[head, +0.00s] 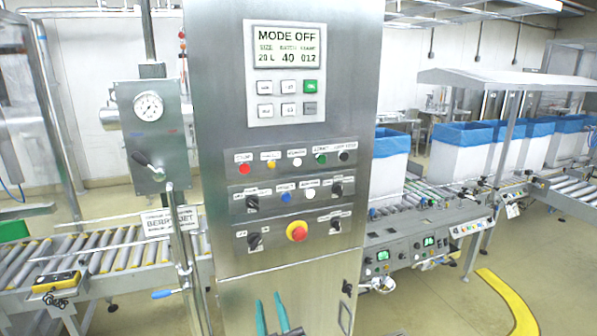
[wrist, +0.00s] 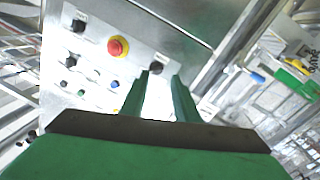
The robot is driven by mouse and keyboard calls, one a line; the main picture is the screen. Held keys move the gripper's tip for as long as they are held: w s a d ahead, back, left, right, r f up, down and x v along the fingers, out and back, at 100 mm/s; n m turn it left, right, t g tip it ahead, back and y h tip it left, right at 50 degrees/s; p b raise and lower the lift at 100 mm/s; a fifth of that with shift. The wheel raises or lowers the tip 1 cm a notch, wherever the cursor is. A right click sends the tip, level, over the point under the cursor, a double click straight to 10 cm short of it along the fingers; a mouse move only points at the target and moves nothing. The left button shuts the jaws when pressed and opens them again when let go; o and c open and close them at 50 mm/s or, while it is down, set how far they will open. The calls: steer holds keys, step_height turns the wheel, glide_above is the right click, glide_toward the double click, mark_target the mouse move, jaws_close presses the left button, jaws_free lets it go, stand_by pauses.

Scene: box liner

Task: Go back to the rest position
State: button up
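My gripper (head: 272,315) shows at the bottom of the head view, its two teal fingers pointing up in front of the lower part of the steel control cabinet (head: 210,130). The fingers stand apart with nothing seen between them. In the wrist view my gripper (wrist: 163,82) also has its green fingers parted and empty, below the tilted control panel (wrist: 90,50). The fingertips lie near a black knob on the panel; I cannot tell whether they touch it.
The display panel (head: 285,70) reads MODE OFF. A red emergency button (head: 297,231) sits on the cabinet front. A gauge box (head: 150,130) stands left. Roller conveyors (head: 110,250) run on both sides; blue-lined white boxes (head: 462,150) stand at right.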

steer(key=s+d+f+m+g+h, duration=0.1)
steer(key=s+f+m+h, duration=0.15)
steer(key=s+f, duration=0.7)
steer(key=s+d+f+m+h, duration=0.15)
steer(key=s+f+m, duration=0.25)
steer(key=s+f, duration=0.5)
steer(key=s+d, duration=0.2)
steer(key=s, duration=1.1)
steer(key=s+d+f+g, duration=0.1)
steer(key=s+d, duration=0.1)
steer(key=s, duration=1.1)
steer(key=shift+d+f, duration=0.15)
steer(key=shift+d, duration=0.1)
